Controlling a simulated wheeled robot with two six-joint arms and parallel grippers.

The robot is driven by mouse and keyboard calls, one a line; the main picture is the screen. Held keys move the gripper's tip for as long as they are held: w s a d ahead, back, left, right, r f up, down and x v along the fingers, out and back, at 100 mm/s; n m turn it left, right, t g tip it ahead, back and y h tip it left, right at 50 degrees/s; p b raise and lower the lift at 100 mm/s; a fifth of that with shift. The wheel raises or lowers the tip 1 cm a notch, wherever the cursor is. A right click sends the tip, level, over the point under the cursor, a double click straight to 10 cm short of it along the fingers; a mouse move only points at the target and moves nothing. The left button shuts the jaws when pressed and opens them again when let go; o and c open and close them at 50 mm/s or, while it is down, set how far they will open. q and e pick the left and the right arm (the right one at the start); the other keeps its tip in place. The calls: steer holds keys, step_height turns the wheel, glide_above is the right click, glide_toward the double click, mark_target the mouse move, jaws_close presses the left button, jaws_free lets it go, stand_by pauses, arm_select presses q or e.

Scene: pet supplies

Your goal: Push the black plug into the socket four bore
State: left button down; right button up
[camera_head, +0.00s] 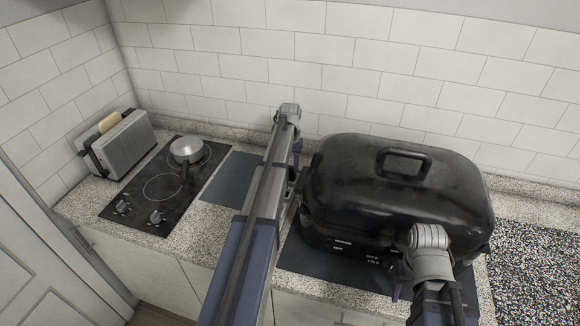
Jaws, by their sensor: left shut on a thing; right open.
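My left arm reaches across the middle of the counter toward the tiled back wall. My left gripper (294,172) is beside the left end of the black roaster, mostly hidden by its own arm. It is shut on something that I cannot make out. I cannot pick out the black plug or the socket four bore in this view. My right gripper (396,283) is open, low in front of the black roaster near its front labels. Its fingers are small and partly hidden by the wrist.
The large black roaster (340,190) with a top handle fills the right of the counter on a dark mat (320,268). At left are a toaster (125,148) with bread and a black cooktop (150,205) with a pot (187,149). Speckled counter (207,218) shows between cooktop and mat.

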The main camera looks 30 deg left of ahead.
mark_target(290, 167)
arm_select(q)
steer(key=shift+f+b, duration=0.9)
steer(key=shift+f, duration=0.1)
arm_select(e)
steer(key=shift+f, duration=0.95)
arm_select(q)
steer(key=shift+c, duration=2.1)
jaws_free()
steer(key=shift+r, duration=0.2)
arm_select(e)
steer(key=shift+r, duration=0.2)
arm_select(q)
step_height(290, 167, up, 8)
steer(key=p, duration=0.8)
steer(key=shift+f, duration=0.15)
arm_select(e)
step_height(290, 167, up, 8)
steer(key=shift+f, duration=0.25)
arm_select(q)
steer(key=shift+f, duration=0.1)
